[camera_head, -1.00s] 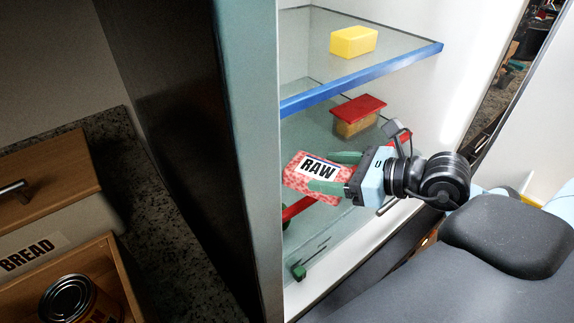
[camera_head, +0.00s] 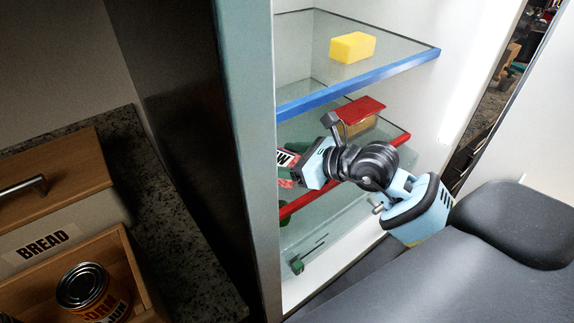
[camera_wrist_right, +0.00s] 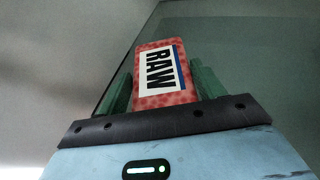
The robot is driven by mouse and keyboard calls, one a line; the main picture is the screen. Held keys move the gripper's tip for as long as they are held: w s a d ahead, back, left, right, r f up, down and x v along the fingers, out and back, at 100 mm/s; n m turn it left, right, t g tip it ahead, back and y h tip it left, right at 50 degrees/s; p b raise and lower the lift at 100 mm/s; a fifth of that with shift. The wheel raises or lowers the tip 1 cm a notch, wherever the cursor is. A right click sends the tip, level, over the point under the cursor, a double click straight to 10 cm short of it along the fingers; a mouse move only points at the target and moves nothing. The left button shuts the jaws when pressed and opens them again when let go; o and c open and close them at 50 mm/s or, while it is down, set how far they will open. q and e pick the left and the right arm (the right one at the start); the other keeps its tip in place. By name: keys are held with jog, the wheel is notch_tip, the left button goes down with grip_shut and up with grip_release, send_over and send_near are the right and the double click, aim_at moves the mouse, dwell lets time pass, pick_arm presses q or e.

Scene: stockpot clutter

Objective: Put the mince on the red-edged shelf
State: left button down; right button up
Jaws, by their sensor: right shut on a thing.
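The mince is a red speckled pack with a white RAW label, seen partly in the head view (camera_head: 286,158) and clearly in the wrist view (camera_wrist_right: 161,72). My right gripper (camera_head: 290,169) is shut on it, with green fingers on both sides of the pack in the wrist view (camera_wrist_right: 162,90). The red-edged shelf (camera_head: 300,205) is the glass shelf below the blue-edged one. The pack is at the left part of this shelf, behind its front edge in the picture. I cannot tell whether it touches the glass. My left gripper is not in view.
The blue-edged shelf (camera_head: 360,78) above holds a yellow block (camera_head: 352,47). A red-topped brown box (camera_head: 361,110) stands on the red-edged shelf, right of the pack. A small green item (camera_head: 297,265) lies below. The fridge's left wall (camera_head: 245,150) is close to the gripper.

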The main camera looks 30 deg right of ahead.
jog(key=shift+f, duration=1.05)
jog(key=shift+f, duration=0.15)
jog(key=o, duration=1.6)
jog(key=shift+f, duration=0.1)
jog(key=shift+r, duration=0.2)
jog(key=b+v, duration=0.1)
jog(key=v, duration=1.1)
